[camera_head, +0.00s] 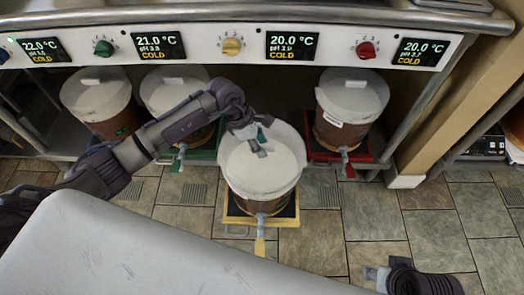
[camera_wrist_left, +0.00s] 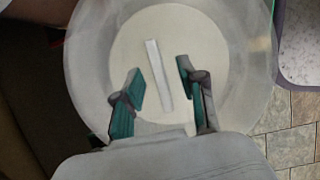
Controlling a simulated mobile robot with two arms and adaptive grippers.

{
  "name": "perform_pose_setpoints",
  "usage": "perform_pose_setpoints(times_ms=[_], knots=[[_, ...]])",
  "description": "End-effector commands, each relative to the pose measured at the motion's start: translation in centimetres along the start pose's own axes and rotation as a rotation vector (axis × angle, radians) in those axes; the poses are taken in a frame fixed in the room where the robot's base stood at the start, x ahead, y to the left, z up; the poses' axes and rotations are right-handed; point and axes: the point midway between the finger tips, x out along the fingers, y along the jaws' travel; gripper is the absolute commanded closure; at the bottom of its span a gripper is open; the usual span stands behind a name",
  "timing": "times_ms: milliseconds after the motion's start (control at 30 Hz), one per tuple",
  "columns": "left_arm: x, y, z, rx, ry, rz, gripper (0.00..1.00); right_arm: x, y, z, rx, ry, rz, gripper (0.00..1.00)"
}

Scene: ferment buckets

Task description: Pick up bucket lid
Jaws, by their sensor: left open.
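The bucket lid (camera_head: 276,168) is white and round. It lies on a brown bucket (camera_head: 255,205) on a yellow pulled-out tray (camera_head: 232,216). My left gripper (camera_head: 258,141) is over the lid's far part in the head view. In the left wrist view the lid (camera_wrist_left: 200,55) has a narrow white bar handle (camera_wrist_left: 158,72) at its middle. My left gripper (camera_wrist_left: 157,88) is open, with its teal fingers on either side of the handle's lower part. I cannot tell whether they touch it. My right gripper (camera_head: 372,274) is at the bottom right, away from the lid.
Other lidded buckets stand below the control panel: two at the left (camera_head: 105,98) and one on a red tray (camera_head: 345,110). The panel (camera_head: 200,42) has knobs and temperature displays. A pale surface (camera_head: 130,255) fills the lower left. Tiled floor is clear at the right.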

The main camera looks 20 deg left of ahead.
Motion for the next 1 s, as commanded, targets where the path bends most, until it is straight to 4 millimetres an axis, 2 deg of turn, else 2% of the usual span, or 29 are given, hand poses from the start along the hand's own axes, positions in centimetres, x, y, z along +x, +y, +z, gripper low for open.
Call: perform_pose_setpoints(times_ms=[67, 300, 333, 767, 1000], knots=[[0.0, 0.0, 0.0, 0.0, 0.0, 0.0, 0.59, 0.0, 0.0, 0.0, 0.0, 0.0, 0.0, 0.6], [-0.1, 0.0, 0.0, 0.0, 0.0, 0.001, 0.98, 0.0, 0.0, 0.0, 0.0, 0.0, 0.0, 0.6], [-0.1, 0.0, 0.0, 0.0, 0.0, 0.0, 1.0, 0.0, 0.0, 0.0, 0.0, 0.0, 0.0, 0.6], [-0.3, 0.1, 0.1, 0.001, -0.001, 0.002, 1.0, -0.1, 0.0, 0.0, 0.0, 0.0, 0.0, 0.6], [-2.4, 0.1, 1.0, 0.002, -0.001, 0.004, 1.0, -0.6, 0.0, -0.2, 0.0, 0.0, 0.0, 0.6]])
